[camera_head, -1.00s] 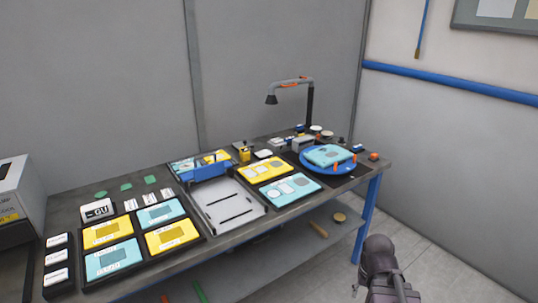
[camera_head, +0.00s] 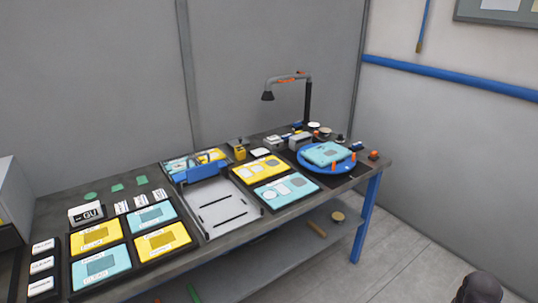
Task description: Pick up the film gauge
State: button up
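I cannot tell for certain which item is the film gauge. A white block with a black label reading "GU" (camera_head: 86,213) sits at the back left of the bench, behind the yellow and teal cards. A small yellow device (camera_head: 240,152) stands at the back middle, beside a white pad. Both are too small to identify. A dark rounded part of my arm shows at the lower right corner, off the front of the bench. My gripper's fingers are not visible.
The bench (camera_head: 345,188) holds yellow and teal cards in trays, a white flat fixture (camera_head: 222,208) with a blue bar (camera_head: 200,172), a blue turntable (camera_head: 312,168) and a lamp (camera_head: 290,80). Three white labelled blocks stand at the left. Floor is clear at the right.

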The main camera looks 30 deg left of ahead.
aim_at(240, 152)
jog(key=z, duration=0.45)
jog(key=k, duration=0.8)
jog(key=u, duration=2.75)
jog(key=i, duration=0.2)
jog(key=z, duration=0.75)
